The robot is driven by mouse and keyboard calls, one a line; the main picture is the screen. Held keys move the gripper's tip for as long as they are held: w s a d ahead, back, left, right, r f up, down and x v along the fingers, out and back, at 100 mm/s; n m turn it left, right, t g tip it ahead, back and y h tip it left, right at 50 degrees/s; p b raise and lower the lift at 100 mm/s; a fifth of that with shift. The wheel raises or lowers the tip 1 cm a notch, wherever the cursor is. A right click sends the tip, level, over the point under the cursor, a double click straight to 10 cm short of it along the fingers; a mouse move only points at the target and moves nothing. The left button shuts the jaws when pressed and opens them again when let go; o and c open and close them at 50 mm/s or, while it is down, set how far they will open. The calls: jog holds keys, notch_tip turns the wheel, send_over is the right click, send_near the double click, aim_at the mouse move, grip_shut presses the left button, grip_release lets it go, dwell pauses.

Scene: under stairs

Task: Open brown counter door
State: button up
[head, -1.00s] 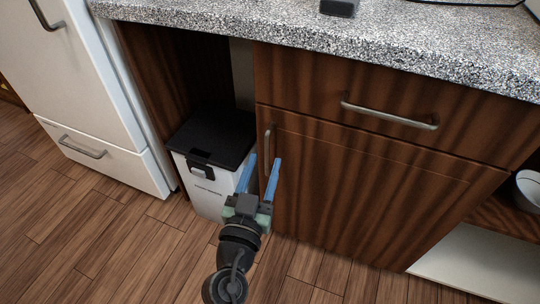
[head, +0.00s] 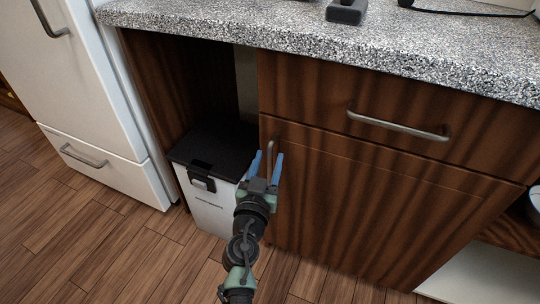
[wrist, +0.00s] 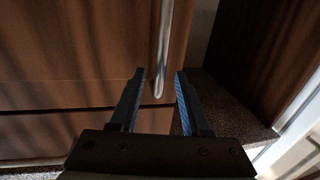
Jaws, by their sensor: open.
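The brown counter door (head: 365,210) is shut, below a brown drawer front. Its upright metal handle (head: 270,150) is at the door's upper left. My gripper (head: 267,166) is open at the handle, with its blue fingers on either side of it in the head view. In the wrist view the handle (wrist: 163,50) runs down between the two fingertips of my gripper (wrist: 160,78), nearer the left one. The fingers are apart and I cannot tell whether either touches the handle.
A white bin (head: 208,205) with a black lid stands in the gap left of the door, close to my gripper. A white fridge (head: 100,120) is farther left. The drawer (head: 390,110) has a horizontal handle under the speckled countertop (head: 300,35). Wood floor in front is clear.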

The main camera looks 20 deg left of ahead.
jog(key=shift+w+a, duration=0.15)
jog(key=shift+w, duration=0.85)
grip_shut()
dwell(0.8)
